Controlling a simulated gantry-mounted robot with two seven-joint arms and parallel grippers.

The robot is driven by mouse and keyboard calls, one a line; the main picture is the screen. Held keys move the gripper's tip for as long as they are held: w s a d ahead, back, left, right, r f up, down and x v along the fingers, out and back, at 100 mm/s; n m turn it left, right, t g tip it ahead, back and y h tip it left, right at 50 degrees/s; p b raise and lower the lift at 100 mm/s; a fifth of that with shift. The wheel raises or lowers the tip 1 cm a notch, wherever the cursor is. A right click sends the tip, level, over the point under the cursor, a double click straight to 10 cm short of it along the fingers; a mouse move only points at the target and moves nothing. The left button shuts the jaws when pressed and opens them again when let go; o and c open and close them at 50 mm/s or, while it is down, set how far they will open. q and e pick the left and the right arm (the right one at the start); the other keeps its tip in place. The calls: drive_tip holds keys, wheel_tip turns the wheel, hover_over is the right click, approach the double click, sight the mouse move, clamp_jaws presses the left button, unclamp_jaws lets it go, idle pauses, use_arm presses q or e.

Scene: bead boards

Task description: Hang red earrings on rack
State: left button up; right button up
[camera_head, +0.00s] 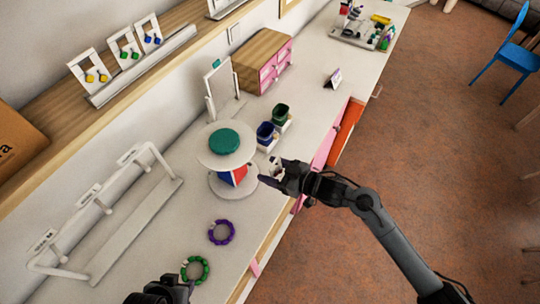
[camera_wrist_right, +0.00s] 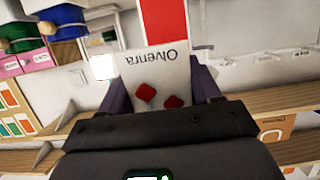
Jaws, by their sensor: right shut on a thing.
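My right gripper (camera_head: 277,178) is shut on a white earring card, held above the table's front edge beside the round white stand. In the right wrist view, the card (camera_wrist_right: 158,75) stands between the dark fingers (camera_wrist_right: 160,92), carrying two red earrings (camera_wrist_right: 160,97) and upside-down lettering "Olvenra". A white rail (camera_head: 145,68) on the wooden shelf has cards with yellow (camera_head: 92,76), green (camera_head: 127,52) and blue (camera_head: 150,38) earrings beside it. A long white rack (camera_head: 135,225) with labelled uprights stands at left. My left gripper (camera_head: 165,291) is at the bottom edge, its jaws unclear.
The round white stand (camera_head: 226,158) with a green top is close to my right gripper. A purple bracelet (camera_head: 221,232) and a green bracelet (camera_head: 195,269) lie on the table. Dark blue and green cups (camera_head: 273,125), a mirror (camera_head: 220,88) and a drawer box (camera_head: 262,60) are farther back.

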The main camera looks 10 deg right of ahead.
use_arm(q)
drive_tip(key=shift+s+b+x, duration=0.2)
drive_tip(key=shift+b+x, duration=0.65)
drive_tip(key=shift+x, duration=0.2)
drive_tip(key=shift+f, duration=0.3)
drive_tip(key=shift+a+f+b, duration=0.1)
drive_tip(key=shift+f+b, duration=0.8)
drive_tip(key=shift+b, duration=0.25)
drive_tip(key=shift+f+b, duration=0.5)
drive_tip(key=shift+f, duration=0.05)
use_arm(e)
drive_tip(key=w+a+f, duration=0.2)
drive_tip(key=a+f, duration=0.2)
drive_tip(key=shift+a+f+h, duration=0.2)
drive_tip(key=shift+a+h, duration=0.1)
drive_tip(key=shift+a, duration=0.1)
use_arm(q)
drive_tip(key=shift+r+p, duration=0.25)
drive_tip(key=shift+p, duration=0.05)
use_arm(e)
drive_tip(key=shift+w+a, duration=0.1)
drive_tip(key=shift+a, duration=0.05)
use_arm(q)
drive_tip(key=shift+r, duration=0.35)
drive_tip(key=shift+p, duration=0.3)
